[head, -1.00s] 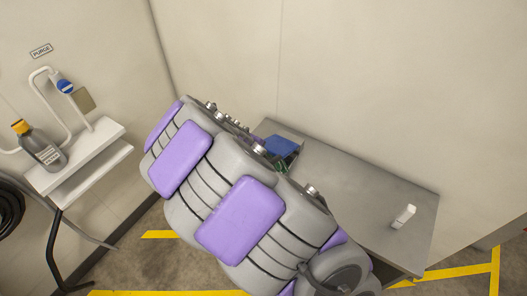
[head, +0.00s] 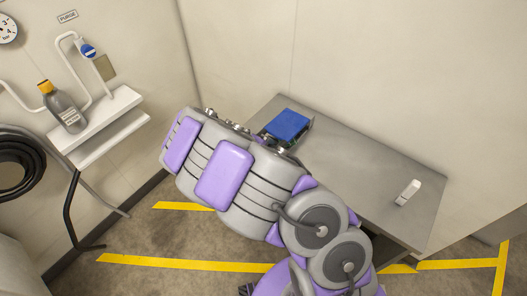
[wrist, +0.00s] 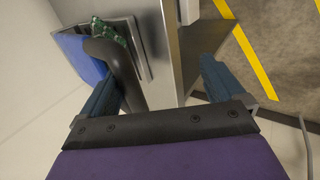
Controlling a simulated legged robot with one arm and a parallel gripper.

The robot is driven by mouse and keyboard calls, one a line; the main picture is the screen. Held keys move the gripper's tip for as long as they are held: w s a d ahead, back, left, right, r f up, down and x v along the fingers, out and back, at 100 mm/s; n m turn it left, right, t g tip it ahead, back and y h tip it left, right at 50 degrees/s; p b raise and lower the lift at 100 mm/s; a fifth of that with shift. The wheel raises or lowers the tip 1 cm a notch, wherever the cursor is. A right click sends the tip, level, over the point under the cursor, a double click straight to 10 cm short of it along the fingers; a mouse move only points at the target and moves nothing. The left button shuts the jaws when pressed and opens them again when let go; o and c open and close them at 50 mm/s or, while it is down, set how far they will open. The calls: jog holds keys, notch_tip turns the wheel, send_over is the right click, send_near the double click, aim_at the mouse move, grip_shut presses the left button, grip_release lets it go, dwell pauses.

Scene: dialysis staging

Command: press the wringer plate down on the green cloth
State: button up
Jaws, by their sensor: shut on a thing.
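The blue wringer plate (head: 287,124) is over a metal tray at the far left end of the steel table. In the wrist view the plate (wrist: 82,52) stands at the left, tilted. The green cloth (wrist: 108,30) is bunched beside it in the tray (wrist: 145,50); only a little green shows in the head view. A dark curved handle (wrist: 116,66) lies against my gripper's left finger. My gripper (wrist: 160,90) is shut on this handle, though its fingers look far apart. Whether the handle joins the plate is unclear. My arm hides the gripper in the head view.
The steel table (head: 350,165) is mostly bare. A small white object (head: 408,192) lies near its right end. A wall shelf (head: 95,120) with a grey bottle (head: 65,108) is at the left. Walls stand close behind the table.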

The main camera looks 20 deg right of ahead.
jog(key=shift+o, duration=0.3)
jog(key=shift+s+f, duration=0.25)
jog(key=shift+f, duration=0.55)
jog(key=shift+w+d+f+g, duration=0.3)
jog(key=shift+w+d+f, duration=0.1)
jog(key=shift+w+d, duration=0.15)
jog(key=shift+c, duration=0.4)
jog(key=shift+d+r, duration=0.15)
jog(key=shift+d, duration=0.15)
jog(key=shift+c, duration=0.9)
jog(key=shift+o, duration=1.2)
jog(key=shift+w+a+r, duration=0.1)
jog(key=shift+w+a, duration=0.05)
jog(key=shift+a, duration=0.3)
jog(key=shift+w, duration=0.1)
